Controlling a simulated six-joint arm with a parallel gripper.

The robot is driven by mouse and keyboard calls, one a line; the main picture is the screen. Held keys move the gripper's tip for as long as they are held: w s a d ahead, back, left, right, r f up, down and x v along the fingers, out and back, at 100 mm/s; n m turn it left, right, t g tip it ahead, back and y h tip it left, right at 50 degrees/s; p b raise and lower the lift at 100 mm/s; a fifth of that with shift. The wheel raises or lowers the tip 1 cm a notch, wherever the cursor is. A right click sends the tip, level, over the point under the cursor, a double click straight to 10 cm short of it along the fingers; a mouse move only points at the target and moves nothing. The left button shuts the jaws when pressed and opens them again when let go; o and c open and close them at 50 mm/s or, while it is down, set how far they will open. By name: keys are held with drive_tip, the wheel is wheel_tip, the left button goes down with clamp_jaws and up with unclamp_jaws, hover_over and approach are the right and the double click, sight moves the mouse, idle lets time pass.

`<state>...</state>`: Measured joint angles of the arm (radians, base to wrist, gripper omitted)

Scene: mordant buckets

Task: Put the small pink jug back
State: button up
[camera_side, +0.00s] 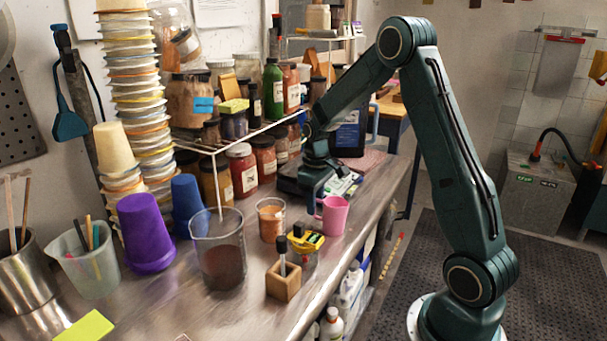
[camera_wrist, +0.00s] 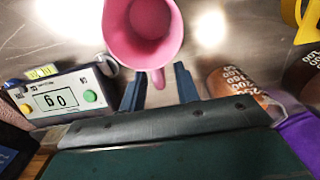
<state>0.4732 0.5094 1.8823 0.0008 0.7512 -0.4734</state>
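The small pink jug (camera_side: 334,215) stands upright on the metal bench near its right edge. In the wrist view the jug (camera_wrist: 143,30) shows from above, its inside apparently empty, with its handle pointing toward my gripper (camera_wrist: 159,82). My gripper's two fingers are apart, with the end of the handle between them in the picture. I see a gap on each side of the handle; whether the fingers are at its height I cannot tell. In the side view my gripper (camera_side: 317,192) is low over the bench, just behind and left of the jug.
A digital scale (camera_wrist: 60,98) sits left of my gripper in the wrist view. A small beaker of orange-brown powder (camera_side: 271,220) stands left of the jug. A yellow-topped jar (camera_side: 303,245) and a wooden block (camera_side: 284,281) are in front. A large beaker (camera_side: 219,250) is further left.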

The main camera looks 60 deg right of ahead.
drive_tip(key=shift+r, duration=0.2)
wheel_tip(320, 180, up, 12)
idle(0.6)
idle(0.5)
drive_tip(key=s+a+r+t, duration=0.1)
drive_tip(key=s+a+r, duration=0.3)
drive_tip(key=s+a, duration=0.15)
drive_tip(key=s+a+r+t, duration=0.2)
drive_tip(key=s+a+r, duration=0.2)
drive_tip(key=a, duration=0.3)
drive_tip(key=s+a+f+t, duration=0.1)
drive_tip(key=s+a+t, duration=0.1)
drive_tip(key=s+a, duration=0.5)
drive_tip(key=s, duration=0.4)
drive_tip(key=shift+s+a+f+t, duration=0.25)
drive_tip(key=shift+s+f+t, duration=0.05)
drive_tip(key=shift+s, duration=0.05)
